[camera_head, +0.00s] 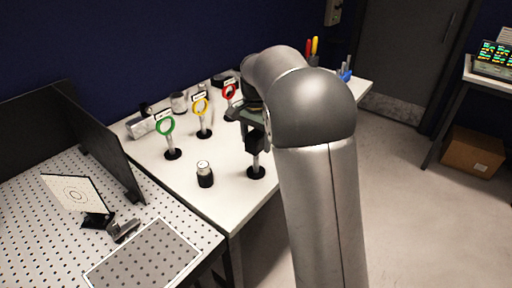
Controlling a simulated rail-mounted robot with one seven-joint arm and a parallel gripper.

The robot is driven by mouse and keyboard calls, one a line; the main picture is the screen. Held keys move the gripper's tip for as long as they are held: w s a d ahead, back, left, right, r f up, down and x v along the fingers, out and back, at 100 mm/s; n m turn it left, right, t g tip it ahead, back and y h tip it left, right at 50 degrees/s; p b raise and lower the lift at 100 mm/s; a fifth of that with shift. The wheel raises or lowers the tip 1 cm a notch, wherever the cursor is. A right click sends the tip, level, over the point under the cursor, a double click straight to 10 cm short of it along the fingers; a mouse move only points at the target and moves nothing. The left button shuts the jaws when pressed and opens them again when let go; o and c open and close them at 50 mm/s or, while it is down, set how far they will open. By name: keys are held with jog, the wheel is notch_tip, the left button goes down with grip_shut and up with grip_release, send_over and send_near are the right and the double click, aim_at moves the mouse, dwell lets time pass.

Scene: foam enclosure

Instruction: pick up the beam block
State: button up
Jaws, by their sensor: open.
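A black block, which looks like the beam block (254,144), stands upright on a silver post with a round black base on the white table. Its top is partly hidden behind my gripper. My gripper (243,114) is open, at the top of the block; its fingertips are small and dark, and I cannot tell whether they touch or straddle the block. My arm hides what lies to the right of the post.
Green (164,126), yellow (199,106) and red (229,91) rings stand on posts to the left and behind. A black-and-silver cylinder (205,175) stands to the front left.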

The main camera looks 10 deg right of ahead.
jog(key=shift+f, duration=0.2)
grip_shut()
jog(key=shift+r, duration=0.1)
